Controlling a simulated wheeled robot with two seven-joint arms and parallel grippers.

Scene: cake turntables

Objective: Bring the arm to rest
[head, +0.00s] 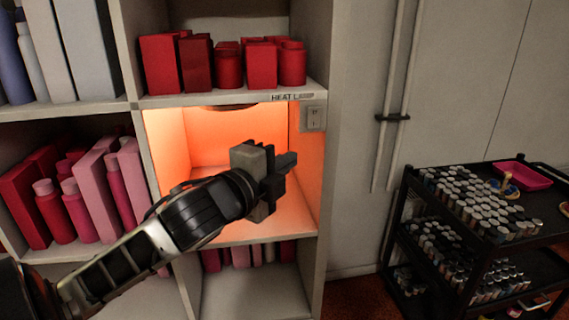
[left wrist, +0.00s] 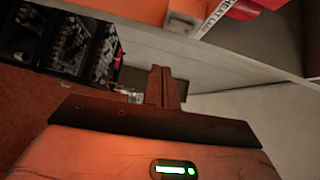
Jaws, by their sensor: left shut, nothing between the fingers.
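My left arm reaches in from the lower left in the head view. Its gripper (head: 284,163) is in front of the orange-lit heat lamp compartment (head: 168,140), with its fingers pointing right. The fingers are together and hold nothing. In the left wrist view the closed fingers (left wrist: 165,88) stand out beyond the gripper body, which has a green light on it. The arm and gripper hide part of the compartment's inside. My right gripper is in neither view.
A wall switch (head: 314,118) sits at the compartment's upper right. Red boxes and jars (head: 228,65) stand on the shelf above, pink ones (head: 100,185) at the left. A black cart (head: 480,240) with many small jars and a pink tray (head: 524,176) stands at the right.

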